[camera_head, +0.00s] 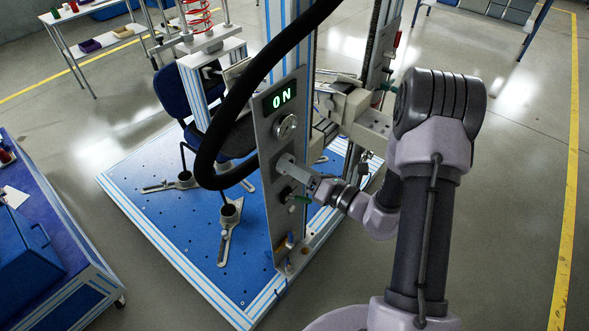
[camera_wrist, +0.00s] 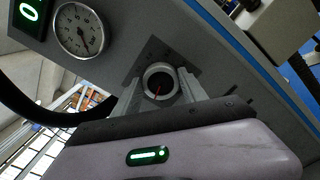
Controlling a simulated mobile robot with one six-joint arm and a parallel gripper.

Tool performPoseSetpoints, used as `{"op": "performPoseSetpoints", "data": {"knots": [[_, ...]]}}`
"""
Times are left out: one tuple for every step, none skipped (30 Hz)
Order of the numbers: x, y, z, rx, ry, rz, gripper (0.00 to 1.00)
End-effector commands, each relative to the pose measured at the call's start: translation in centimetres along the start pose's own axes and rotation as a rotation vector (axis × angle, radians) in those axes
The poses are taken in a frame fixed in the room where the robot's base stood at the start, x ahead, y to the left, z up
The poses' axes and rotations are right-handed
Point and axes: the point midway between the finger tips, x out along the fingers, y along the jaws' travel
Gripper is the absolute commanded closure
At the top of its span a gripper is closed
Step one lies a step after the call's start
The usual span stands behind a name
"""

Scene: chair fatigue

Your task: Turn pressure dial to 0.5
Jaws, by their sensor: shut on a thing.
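The pressure dial (camera_wrist: 158,83) is a round knob with a light rim, a dark face and a thin red pointer, set in the grey control panel (camera_head: 264,130). In the wrist view my gripper (camera_wrist: 160,86) has a finger on each side of the dial and is shut on it. In the head view my gripper (camera_head: 287,165) reaches the panel from the right and hides the dial. A round white pressure gauge (camera_wrist: 80,30) sits beside the dial; its needle points toward the lower right in the wrist view. The gauge also shows in the head view (camera_head: 287,127), above my gripper.
A thick black hose (camera_head: 212,130) arcs in front of the panel's left side. A green control (camera_head: 299,199) sits below my gripper. A blue chair (camera_head: 178,92) stands on the blue test platform (camera_head: 165,215).

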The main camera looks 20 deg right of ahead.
Motion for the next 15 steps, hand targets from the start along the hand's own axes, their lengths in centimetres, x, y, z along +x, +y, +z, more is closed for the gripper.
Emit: {"op": "performPoseSetpoints", "data": {"knots": [[-0.01,-0.07,-0.1,-0.018,0.0,0.0,0.91],[-0.01,-0.06,-0.09,-0.029,0.0,0.0,0.91],[-0.01,-0.04,-0.1,-0.044,0.001,0.0,0.91],[-0.01,-0.03,-0.1,-0.052,0.001,0.0,0.91],[-0.01,-0.03,-0.1,-0.06,0.001,0.0,0.91],[-0.02,-0.01,-0.1,-0.07,0.001,0.0,0.91],[-0.02,0.0,-0.1,-0.076,0.001,0.0,0.91],[-0.02,0.0,-0.1,-0.082,0.001,0.0,0.91],[-0.02,0.01,-0.1,-0.087,0.001,0.0,0.91],[-0.02,0.02,-0.09,-0.09,0.002,0.0,0.91],[-0.02,0.03,-0.09,-0.093,0.002,0.0,0.91],[-0.02,0.04,-0.08,-0.096,0.002,0.0,0.91],[-0.02,0.04,-0.08,-0.098,0.002,0.0,0.91],[-0.02,0.04,-0.08,-0.099,0.002,0.0,0.91],[-0.02,0.05,-0.08,-0.1,0.002,0.0,0.91]]}}
